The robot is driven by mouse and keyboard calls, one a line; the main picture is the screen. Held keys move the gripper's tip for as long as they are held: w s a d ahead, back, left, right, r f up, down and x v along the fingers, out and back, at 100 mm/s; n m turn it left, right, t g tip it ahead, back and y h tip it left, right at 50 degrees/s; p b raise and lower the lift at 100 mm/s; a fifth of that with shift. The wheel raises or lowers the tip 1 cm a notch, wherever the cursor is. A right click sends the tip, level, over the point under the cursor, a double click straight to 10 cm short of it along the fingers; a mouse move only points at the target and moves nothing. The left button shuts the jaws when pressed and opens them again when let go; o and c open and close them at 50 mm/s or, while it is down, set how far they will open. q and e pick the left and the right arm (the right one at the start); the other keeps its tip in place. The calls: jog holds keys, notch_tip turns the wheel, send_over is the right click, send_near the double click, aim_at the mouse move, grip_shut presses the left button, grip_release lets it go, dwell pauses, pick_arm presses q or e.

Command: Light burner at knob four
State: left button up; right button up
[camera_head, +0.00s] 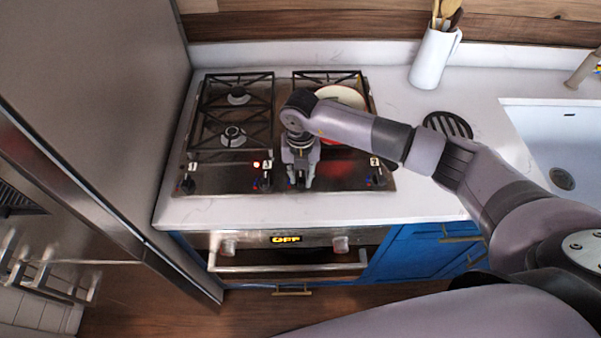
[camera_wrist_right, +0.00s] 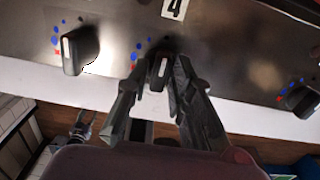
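The steel cooktop (camera_head: 225,182) has a row of black knobs along its front edge. My right gripper (camera_head: 299,180) reaches down over the third knob from the left and mostly hides it. In the right wrist view, a "4" label (camera_wrist_right: 174,9) lies just beyond a black knob with a white mark, knob four (camera_wrist_right: 159,72). The fingers of my right gripper (camera_wrist_right: 161,80) are close together on either side of this knob and look shut on it. The mark runs roughly up and down the picture. No flame shows on the burners. My left gripper is not in view.
Other knobs stand left (camera_wrist_right: 79,48) and right (camera_wrist_right: 303,101) of knob four. A small red light (camera_head: 256,165) glows on the panel. A round pan (camera_head: 341,96) sits at the back right burner, partly behind my arm. A black trivet (camera_head: 447,124) and white pitcher (camera_head: 432,58) stand right.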

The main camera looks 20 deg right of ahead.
grip_shut()
jog(key=shift+f+n+b, duration=0.15)
jog(key=shift+n+b, duration=0.35)
jog(key=shift+b, duration=0.3)
jog(key=n+b, duration=0.8)
jog(key=b, duration=0.3)
jog(key=shift+w+f+n, duration=0.1)
jog(key=shift+f+n, duration=0.05)
jog(key=shift+n, duration=0.25)
jog(key=n+b, duration=0.8)
jog(key=b, duration=0.1)
jog(key=shift+r+n+b, duration=0.15)
jog(key=shift+n+b, duration=0.55)
jog(key=shift+n, duration=0.2)
jog(key=shift+r+n+b, duration=0.15)
jog(key=shift+n+b, duration=0.55)
jog(key=shift+n, duration=0.2)
